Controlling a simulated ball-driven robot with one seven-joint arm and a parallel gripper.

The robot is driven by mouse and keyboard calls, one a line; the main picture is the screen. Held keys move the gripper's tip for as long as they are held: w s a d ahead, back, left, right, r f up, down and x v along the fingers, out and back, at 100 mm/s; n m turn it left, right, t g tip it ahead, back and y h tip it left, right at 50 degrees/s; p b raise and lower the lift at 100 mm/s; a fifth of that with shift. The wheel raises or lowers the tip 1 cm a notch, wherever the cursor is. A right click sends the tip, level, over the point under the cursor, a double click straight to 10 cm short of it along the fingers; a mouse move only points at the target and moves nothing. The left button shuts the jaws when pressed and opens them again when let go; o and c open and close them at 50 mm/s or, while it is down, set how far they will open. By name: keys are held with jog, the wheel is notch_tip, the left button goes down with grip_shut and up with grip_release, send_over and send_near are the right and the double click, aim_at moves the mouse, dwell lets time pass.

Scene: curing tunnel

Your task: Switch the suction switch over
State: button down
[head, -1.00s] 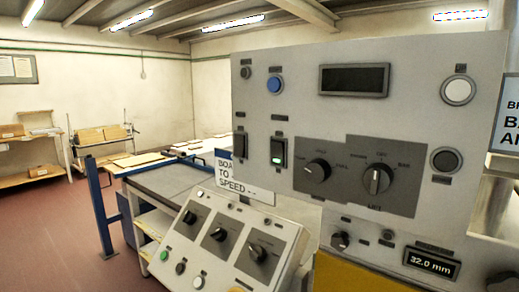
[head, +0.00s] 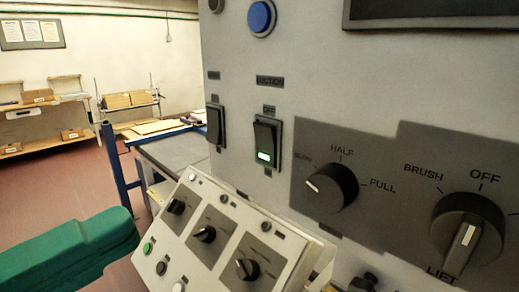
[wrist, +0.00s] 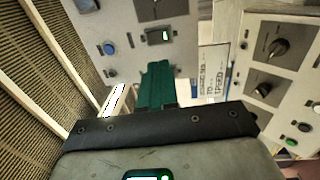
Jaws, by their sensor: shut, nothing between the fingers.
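The suction switch (head: 266,142) is a dark rocker on the upright grey panel, under a small label that seems to read suction. Its lower end has a lit green window. My gripper (head: 128,232) has green fingers, shut and empty, at the lower left of the head view, apart from the switch. In the wrist view the shut fingers (wrist: 162,70) point towards the panel, and a rocker with a bright window, apparently the suction switch (wrist: 158,36), shows just beyond their tips. The exact gap cannot be told.
A second dark rocker (head: 215,126) sits left of the suction switch, a blue button (head: 261,18) above it. Right of it are two rotary knobs (head: 331,188) (head: 467,232). A sloped console (head: 218,235) with knobs juts out below. Floor at left is open.

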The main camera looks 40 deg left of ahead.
jog(key=r, duration=0.1)
jog(key=p, duration=0.3)
send_near(264, 129)
jog(key=w, duration=0.7)
jog(key=shift+d, duration=0.25)
jog(key=shift+p, duration=0.35)
jog(key=p, duration=0.1)
jog(key=r+g+p, duration=0.1)
jog(key=p, duration=0.1)
jog(key=shift+w, duration=0.25)
jog(key=shift+w+d+p, duration=0.1)
jog(key=shift+w+p, duration=0.1)
jog(key=shift+p, duration=0.3)
